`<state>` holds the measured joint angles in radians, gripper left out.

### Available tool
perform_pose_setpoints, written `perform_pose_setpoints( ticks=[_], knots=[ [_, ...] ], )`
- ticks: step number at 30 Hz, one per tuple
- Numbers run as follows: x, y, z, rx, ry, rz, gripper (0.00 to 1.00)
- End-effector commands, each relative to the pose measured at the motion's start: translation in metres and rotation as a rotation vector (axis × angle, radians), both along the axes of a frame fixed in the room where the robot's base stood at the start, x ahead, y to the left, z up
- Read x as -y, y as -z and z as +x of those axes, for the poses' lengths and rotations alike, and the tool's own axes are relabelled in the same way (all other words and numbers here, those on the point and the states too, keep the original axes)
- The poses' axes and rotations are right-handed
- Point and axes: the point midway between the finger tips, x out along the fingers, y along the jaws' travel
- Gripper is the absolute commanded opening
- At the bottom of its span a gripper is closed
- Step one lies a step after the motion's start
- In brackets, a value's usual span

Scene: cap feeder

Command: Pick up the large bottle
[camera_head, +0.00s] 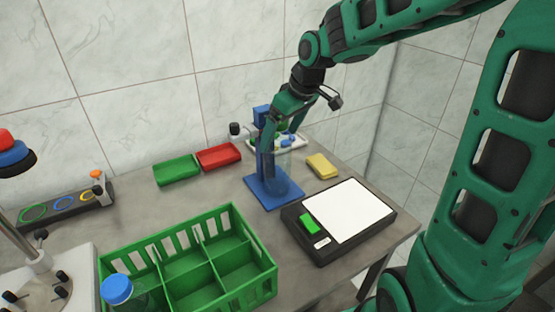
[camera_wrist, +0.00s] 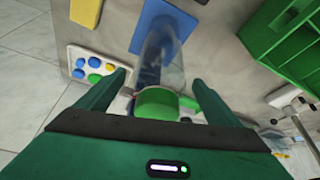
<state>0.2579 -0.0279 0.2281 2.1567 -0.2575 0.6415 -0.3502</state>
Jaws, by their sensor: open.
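A large clear bottle (camera_wrist: 163,62) with a green cap (camera_wrist: 155,103) is at the blue stand (camera_wrist: 178,18). In the head view the clear bottle (camera_head: 281,172) rises from the base of the blue stand (camera_head: 262,187), and its cap is mostly hidden by my gripper. My gripper (camera_head: 272,135) is at the top of this bottle. In the wrist view my gripper (camera_wrist: 160,76) is open, with one finger on each side of the cap and a visible gap on both sides. Another bottle with a blue cap (camera_head: 116,289) stands in the green crate (camera_head: 205,300).
A black scale with a white plate (camera_head: 345,208) is right of the stand. A red box (camera_head: 219,157), a green box (camera_head: 176,170) and a yellow block (camera_head: 321,166) lie nearby. A white tray with coloured caps (camera_wrist: 96,68) is behind the stand. Bare table lies left of the stand.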

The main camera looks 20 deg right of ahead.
Motion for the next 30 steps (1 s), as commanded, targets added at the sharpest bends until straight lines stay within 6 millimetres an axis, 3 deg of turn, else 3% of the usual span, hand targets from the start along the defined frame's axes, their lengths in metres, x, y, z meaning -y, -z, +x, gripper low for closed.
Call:
perform_pose_setpoints(
  ticks=[7, 17, 20, 28, 30],
  knots=[
    [-0.005, 0.032, 0.011, -0.003, 0.001, 0.001, 0.87],
    [-0.006, 0.039, 0.013, -0.001, 0.002, -0.001, 0.87],
    [-0.006, 0.039, 0.013, -0.001, 0.002, -0.001, 0.68],
    [-0.005, 0.039, 0.013, -0.001, 0.003, 0.0, 0.03],
    [-0.005, 0.037, 0.014, 0.003, 0.003, -0.001, 0.02]
  ],
)
